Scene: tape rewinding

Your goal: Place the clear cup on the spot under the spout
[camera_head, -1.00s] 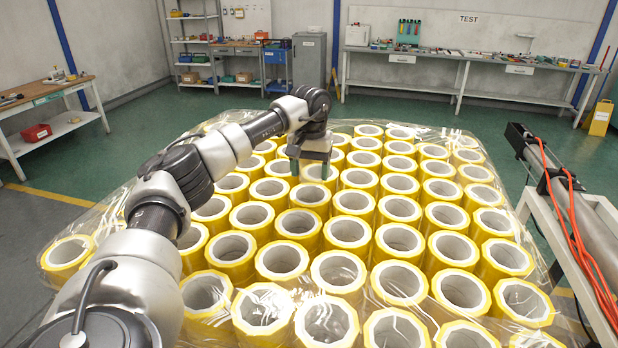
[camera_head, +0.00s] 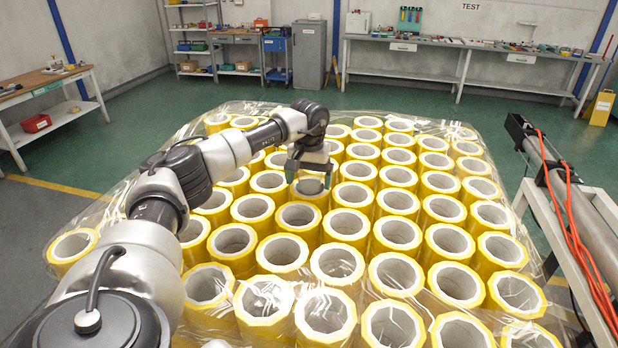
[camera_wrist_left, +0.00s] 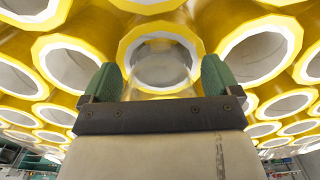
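Rolls of yellow tape with white cores (camera_head: 397,233) stand upright in rows under clear film. I cannot tell whether the fingers touch the roll. My right gripper is out of view.
The neighbouring rolls stand close around the gripper, with little free room. A metal frame with a cylinder and red hoses (camera_head: 570,215) stands at the right. Benches (camera_head: 440,53) and shelves line the back wall; a side table (camera_head: 45,85) is at the left.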

